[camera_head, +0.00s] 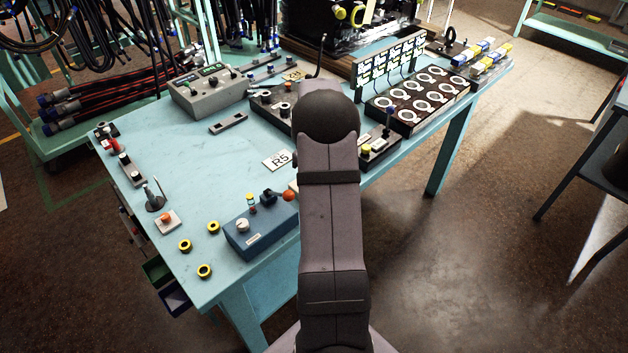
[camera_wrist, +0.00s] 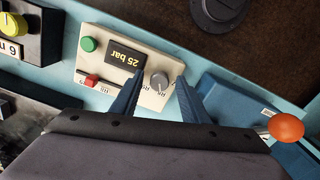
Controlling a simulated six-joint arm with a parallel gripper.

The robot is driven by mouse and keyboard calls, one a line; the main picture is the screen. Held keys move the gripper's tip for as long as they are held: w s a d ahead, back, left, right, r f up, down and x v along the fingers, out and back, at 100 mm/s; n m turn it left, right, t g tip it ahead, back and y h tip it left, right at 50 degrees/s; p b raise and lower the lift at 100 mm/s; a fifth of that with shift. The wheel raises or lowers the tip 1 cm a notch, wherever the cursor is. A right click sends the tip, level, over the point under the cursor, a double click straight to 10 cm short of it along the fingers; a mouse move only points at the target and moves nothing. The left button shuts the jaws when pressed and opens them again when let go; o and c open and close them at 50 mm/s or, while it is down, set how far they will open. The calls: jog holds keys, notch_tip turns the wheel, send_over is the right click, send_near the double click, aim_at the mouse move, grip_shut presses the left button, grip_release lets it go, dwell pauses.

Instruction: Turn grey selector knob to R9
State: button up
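In the wrist view a grey round selector knob (camera_wrist: 159,82) with a white pointer mark sits on a cream panel box (camera_wrist: 95,58). Small labels are printed around the knob, too small to read surely. The box also carries a green button (camera_wrist: 88,44), a dark display (camera_wrist: 124,58) reading "25 bar" upside down, and a red switch (camera_wrist: 91,80). My gripper (camera_wrist: 158,88) is open, with one blue finger on each side of the knob; I cannot tell whether they touch it. In the head view my arm hides the gripper and the knob.
A blue box (camera_head: 262,231) with an orange ball-tipped lever (camera_head: 288,196) stands close beside the cream box. A white card (camera_head: 277,160) reading "R5" lies on the turquoise bench (camera_head: 182,140). A dark box with a yellow knob (camera_wrist: 12,22) is at the wrist view's left.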

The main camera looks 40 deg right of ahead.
jog(key=c, duration=0.9)
jog(key=shift+o, duration=0.2)
jog(key=shift+m, duration=0.3)
jog(key=m, duration=0.5)
jog(key=shift+a, duration=0.1)
jog(key=m, duration=0.6)
jog(key=shift+w+r, duration=0.1)
jog(key=shift+m, duration=0.3)
jog(key=o, duration=1)
jog(key=shift+o, duration=0.2)
